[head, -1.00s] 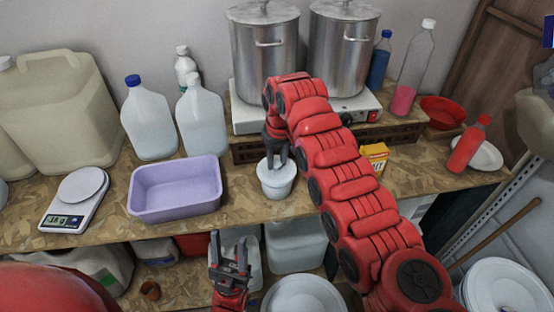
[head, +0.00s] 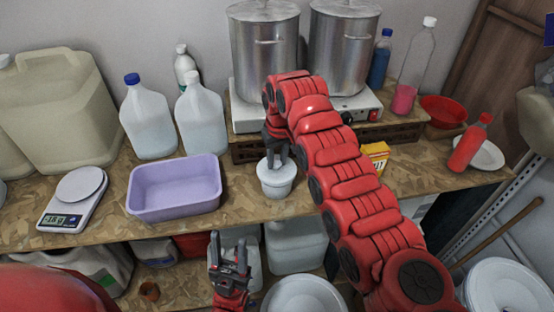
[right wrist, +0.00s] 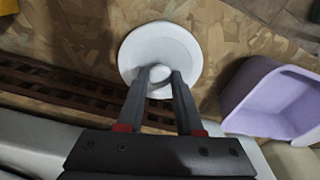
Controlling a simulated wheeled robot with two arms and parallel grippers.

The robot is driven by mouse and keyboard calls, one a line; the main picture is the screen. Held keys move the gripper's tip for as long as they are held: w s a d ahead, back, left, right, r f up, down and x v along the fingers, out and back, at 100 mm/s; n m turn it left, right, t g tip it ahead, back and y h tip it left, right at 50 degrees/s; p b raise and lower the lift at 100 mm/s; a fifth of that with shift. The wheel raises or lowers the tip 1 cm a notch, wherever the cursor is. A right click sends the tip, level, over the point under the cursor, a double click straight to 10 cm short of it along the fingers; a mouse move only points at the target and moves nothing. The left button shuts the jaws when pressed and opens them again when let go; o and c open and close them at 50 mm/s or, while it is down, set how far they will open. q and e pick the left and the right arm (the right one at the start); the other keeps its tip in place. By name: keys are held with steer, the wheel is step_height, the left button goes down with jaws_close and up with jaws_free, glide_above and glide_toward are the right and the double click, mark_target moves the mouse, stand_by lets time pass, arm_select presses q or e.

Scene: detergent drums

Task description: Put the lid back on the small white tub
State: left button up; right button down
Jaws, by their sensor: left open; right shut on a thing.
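The small white tub (head: 276,188) stands upright on the wooden counter near its front edge. The white lid (right wrist: 160,50) is over the tub's mouth; whether it is fully seated I cannot tell. My right gripper (head: 276,164) points down from above and is shut on the lid's knob. In the right wrist view its fingers (right wrist: 160,75) sit on either side of the knob, and the lid hides the tub. My left gripper (head: 229,250) is open and empty, low in front of the counter edge.
A lilac basin (head: 176,208) stands left of the tub, with a scale (head: 72,200) beyond it. Two steel pots (head: 264,60) stand on a hotplate behind. A yellow box (head: 375,158) is to the right behind my right arm. White jugs (head: 202,122) stand at back left.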

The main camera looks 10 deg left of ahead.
stand_by(0.4)
jaws_free()
stand_by(0.4)
steer(key=shift+r, duration=0.1)
steer(key=shift+r+p, duration=0.3)
steer(key=shift+r, duration=1.05)
steer(key=shift+r+p, duration=1)
steer(key=shift+r, duration=1.1)
jaws_close()
